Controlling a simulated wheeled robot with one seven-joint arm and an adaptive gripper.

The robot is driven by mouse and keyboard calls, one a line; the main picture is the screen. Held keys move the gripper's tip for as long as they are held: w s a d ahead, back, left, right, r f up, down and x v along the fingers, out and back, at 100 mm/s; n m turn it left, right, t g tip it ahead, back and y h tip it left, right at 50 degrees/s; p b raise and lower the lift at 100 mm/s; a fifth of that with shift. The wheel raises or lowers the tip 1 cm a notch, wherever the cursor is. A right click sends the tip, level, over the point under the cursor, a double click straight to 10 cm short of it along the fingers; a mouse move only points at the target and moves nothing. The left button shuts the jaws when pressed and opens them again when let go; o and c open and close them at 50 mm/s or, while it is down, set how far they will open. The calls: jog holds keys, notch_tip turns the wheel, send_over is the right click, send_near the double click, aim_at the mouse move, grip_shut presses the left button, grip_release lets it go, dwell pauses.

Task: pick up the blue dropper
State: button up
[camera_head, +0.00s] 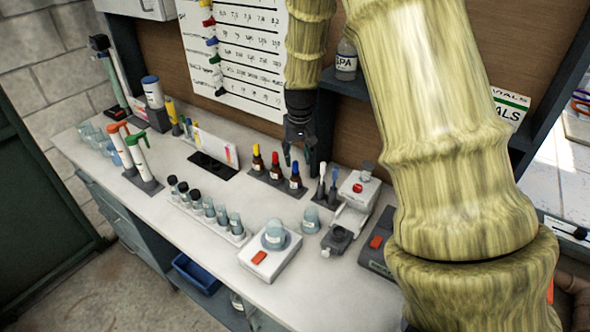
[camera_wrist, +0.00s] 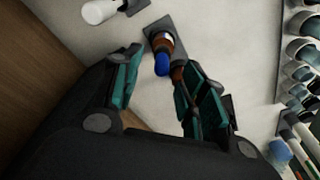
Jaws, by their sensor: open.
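The blue dropper (camera_head: 295,180) is a small brown bottle with a blue cap, standing at the right end of a dark rack (camera_head: 268,177) beside the red-capped and yellow-capped bottles. My gripper (camera_head: 299,157) points down just above it, fingers apart. In the wrist view, the blue cap (camera_wrist: 162,64) lies between the open fingertips (camera_wrist: 158,74), nearer the right finger, and does not clearly touch either. Another brown bottle (camera_wrist: 178,71) is partly hidden behind the right finger.
The red-capped bottle (camera_head: 275,165) stands close on the left. A stand with small brushes (camera_head: 327,185) and a white microscope-like device (camera_head: 352,205) are close on the right. A vial rack (camera_head: 208,212) and a white device (camera_head: 270,252) stand in front. The back board is close behind.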

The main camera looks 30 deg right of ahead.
aim_at(296, 162)
jog(key=shift+w+f+p, duration=0.25)
jog(key=shift+f+p, duration=0.25)
jog(key=shift+f, duration=0.15)
jog(key=shift+w+f+p, duration=0.25)
jog(key=shift+f+p, duration=0.25)
jog(key=shift+f, duration=0.1)
jog(key=shift+w+d+f+p, duration=0.15)
jog(key=shift+f+p, duration=0.3)
jog(key=shift+f, duration=0.85)
jog(key=c, duration=0.7)
